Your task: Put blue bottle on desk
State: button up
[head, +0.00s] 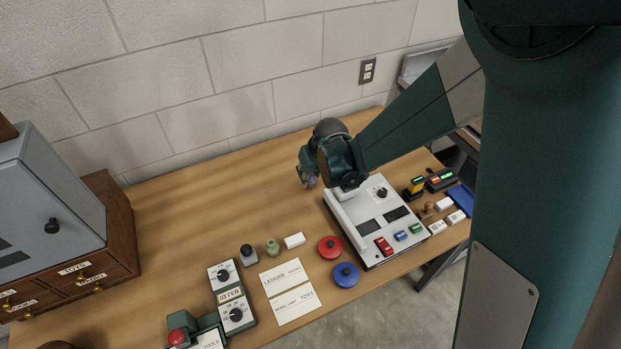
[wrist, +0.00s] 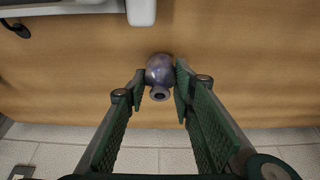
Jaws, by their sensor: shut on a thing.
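The blue bottle (wrist: 159,72), a small round dark blue-purple bottle with a narrow neck, is between the fingertips of my gripper (wrist: 157,88) in the wrist view. My gripper is shut on it. In the head view my gripper (head: 308,176) is over the back of the wooden desk (head: 200,205), behind the white console. Only a small purplish bit of the bottle (head: 311,182) shows there under the fingers. I cannot tell whether the bottle touches the desk.
The white console (head: 346,212) stands just in front of my gripper. Red (head: 330,247) and blue (head: 346,274) round lids, a dark jar (head: 248,255), a green jar (head: 272,248) and a ledger card (head: 289,291) lie nearer the front. The desk left of my gripper is clear.

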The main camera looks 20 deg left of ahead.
jog(key=shift+f, duration=0.75)
jog(key=shift+f, duration=0.1)
jog(key=o, duration=0.9)
jog(key=shift+p+v, duration=1.1)
jog(key=shift+v, duration=5.05)
jog(key=shift+d, duration=0.1)
